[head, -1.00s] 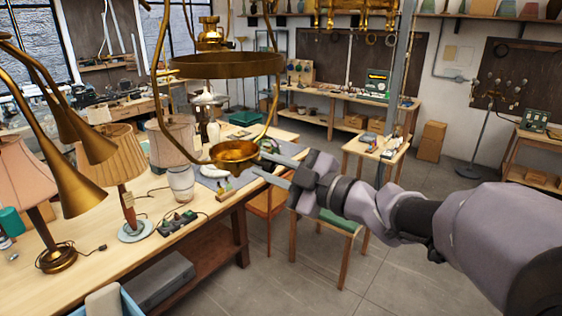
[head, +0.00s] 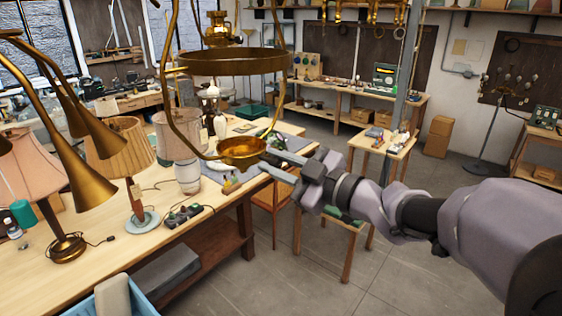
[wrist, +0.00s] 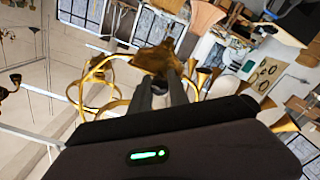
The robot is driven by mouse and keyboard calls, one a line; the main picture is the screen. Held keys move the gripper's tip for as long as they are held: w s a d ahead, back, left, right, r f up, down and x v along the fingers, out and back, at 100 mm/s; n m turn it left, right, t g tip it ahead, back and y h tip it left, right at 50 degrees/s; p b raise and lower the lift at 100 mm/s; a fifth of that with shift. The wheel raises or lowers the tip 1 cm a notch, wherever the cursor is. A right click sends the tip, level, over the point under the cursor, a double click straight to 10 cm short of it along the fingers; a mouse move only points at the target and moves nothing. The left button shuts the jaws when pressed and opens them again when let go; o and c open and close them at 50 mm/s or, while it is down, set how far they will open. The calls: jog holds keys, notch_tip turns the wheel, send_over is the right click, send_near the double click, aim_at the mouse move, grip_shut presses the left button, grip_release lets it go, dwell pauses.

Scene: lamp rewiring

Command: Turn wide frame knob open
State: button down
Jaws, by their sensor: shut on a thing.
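The wide frame is a hanging brass lamp frame with a broad ring (head: 232,62), curved side bars and a small brass cup (head: 242,153) at its bottom. My gripper (head: 262,162) reaches in from the right, its fingertips at the right side of the cup. In the wrist view my gripper (wrist: 165,82) has its fingers against a brass part of the frame (wrist: 157,58). It is shut on what appears to be the frame's knob, which the fingers hide. I cannot make out how far the knob is turned.
A wooden workbench (head: 95,272) with several shaded lamps and a brass horn-shaped lamp (head: 85,180) stands at left. A blue bin (head: 125,300) is at the lower left. A stool (head: 345,222) stands below my arm. The floor (head: 400,285) at front right is clear.

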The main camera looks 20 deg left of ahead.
jog(key=c, duration=1.3)
grip_release()
jog(key=shift+w+f, duration=0.1)
jog(key=shift+o, duration=0.2)
jog(key=b+v, duration=0.3)
jog(key=v, duration=1.4)
jog(key=shift+d+b, duration=0.25)
jog(key=shift+b, duration=0.15)
